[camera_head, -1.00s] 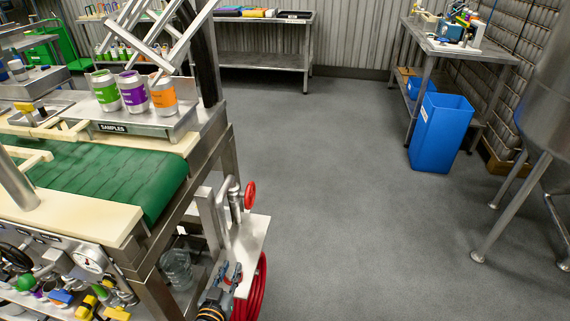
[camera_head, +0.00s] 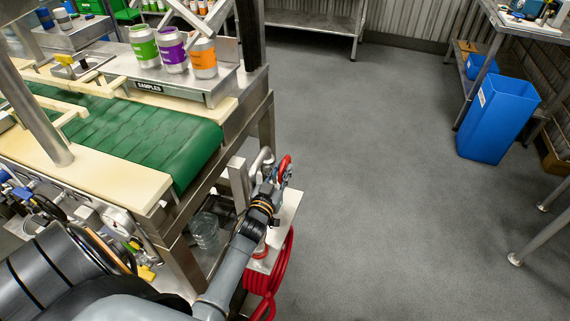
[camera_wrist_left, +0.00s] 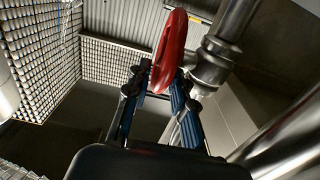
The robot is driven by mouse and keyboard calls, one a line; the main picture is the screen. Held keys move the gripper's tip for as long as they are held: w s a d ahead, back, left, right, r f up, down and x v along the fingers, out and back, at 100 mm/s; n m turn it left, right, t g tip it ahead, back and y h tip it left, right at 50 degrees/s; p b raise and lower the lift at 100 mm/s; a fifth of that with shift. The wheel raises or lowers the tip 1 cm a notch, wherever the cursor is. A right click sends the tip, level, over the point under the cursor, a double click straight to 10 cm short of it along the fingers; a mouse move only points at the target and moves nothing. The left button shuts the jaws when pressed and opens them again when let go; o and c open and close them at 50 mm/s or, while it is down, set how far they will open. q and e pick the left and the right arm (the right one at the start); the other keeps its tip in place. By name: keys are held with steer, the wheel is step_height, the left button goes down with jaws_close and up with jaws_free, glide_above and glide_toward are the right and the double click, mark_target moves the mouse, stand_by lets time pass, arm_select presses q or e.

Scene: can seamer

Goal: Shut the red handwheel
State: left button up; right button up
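The red handwheel (camera_head: 285,162) sits on a steel pipe at the right end of the conveyor machine, above a pale shelf. In the left wrist view the handwheel (camera_wrist_left: 171,48) appears nearly edge-on. My left gripper (camera_head: 276,178) is at the handwheel and partly covers it in the head view. In the wrist view its two blue-grey fingers stand apart, with the lower part of the rim between their tips. I cannot tell whether either finger touches the rim. My right gripper is not in view.
A coiled red hose (camera_head: 268,281) hangs below the shelf. The steel pipe (camera_wrist_left: 215,58) stands close to the right finger. The green conveyor (camera_head: 140,135) and machine frame are to the left. A blue bin (camera_head: 497,115) stands at the right; the floor between is clear.

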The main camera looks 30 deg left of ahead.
arm_select(q)
steer(key=shift+x, duration=1.15)
steer(key=shift+w, duration=0.4)
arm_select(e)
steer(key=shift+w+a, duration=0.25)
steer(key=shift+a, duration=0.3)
arm_select(q)
steer(key=shift+c, duration=0.2)
jaws_close()
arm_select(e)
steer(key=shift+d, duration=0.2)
